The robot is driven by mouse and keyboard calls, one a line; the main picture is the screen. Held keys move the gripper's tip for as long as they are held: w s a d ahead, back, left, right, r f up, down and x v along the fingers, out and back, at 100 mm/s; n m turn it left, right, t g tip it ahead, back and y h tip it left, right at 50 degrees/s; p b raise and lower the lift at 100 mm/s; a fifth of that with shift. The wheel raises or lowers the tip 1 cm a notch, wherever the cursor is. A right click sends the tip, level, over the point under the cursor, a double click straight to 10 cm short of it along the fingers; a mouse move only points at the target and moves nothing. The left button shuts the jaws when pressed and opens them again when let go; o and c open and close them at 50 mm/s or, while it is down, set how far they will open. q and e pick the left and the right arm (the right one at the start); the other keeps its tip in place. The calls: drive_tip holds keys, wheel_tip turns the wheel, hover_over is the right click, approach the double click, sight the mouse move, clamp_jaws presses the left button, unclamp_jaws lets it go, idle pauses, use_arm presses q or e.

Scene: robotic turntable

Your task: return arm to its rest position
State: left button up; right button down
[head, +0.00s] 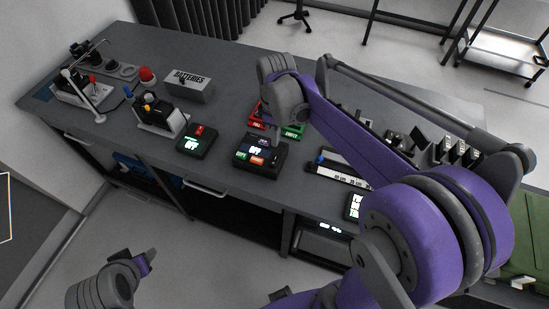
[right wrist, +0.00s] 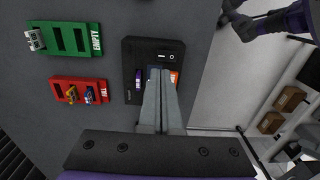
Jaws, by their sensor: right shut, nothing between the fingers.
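My right arm reaches in from the right in the head view. Its gripper (head: 274,133) points down over a black control box (head: 252,163) with a lit display and coloured buttons. In the right wrist view the right gripper (right wrist: 162,78) is shut and empty, its two fingers together. They cover part of the same black box (right wrist: 133,57); whether they touch it I cannot tell. My left gripper (head: 135,258) is low at the left of the head view, away from the table; its finger opening is unclear.
On the dark table (head: 225,120) stand a red tray (right wrist: 62,83) holding small batteries and a green tray (right wrist: 70,39). A smaller display box (head: 196,142), a grey batteries box (head: 188,86) and a rack (head: 340,170) are nearby. Open floor (head: 205,255) lies in front.

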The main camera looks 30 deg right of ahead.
drive_tip(key=shift+s, duration=0.1)
idle(0.3)
drive_tip(key=s+a+f+m+t, duration=0.1)
drive_tip(key=s+a+m+t, duration=0.2)
drive_tip(key=s, duration=0.3)
drive_tip(key=s+a+f+m+t, duration=0.2)
drive_tip(key=s+a+m, duration=0.1)
drive_tip(key=s+m, duration=0.2)
drive_tip(key=shift+s+a+t, duration=0.4)
drive_tip(key=shift+s, duration=0.8)
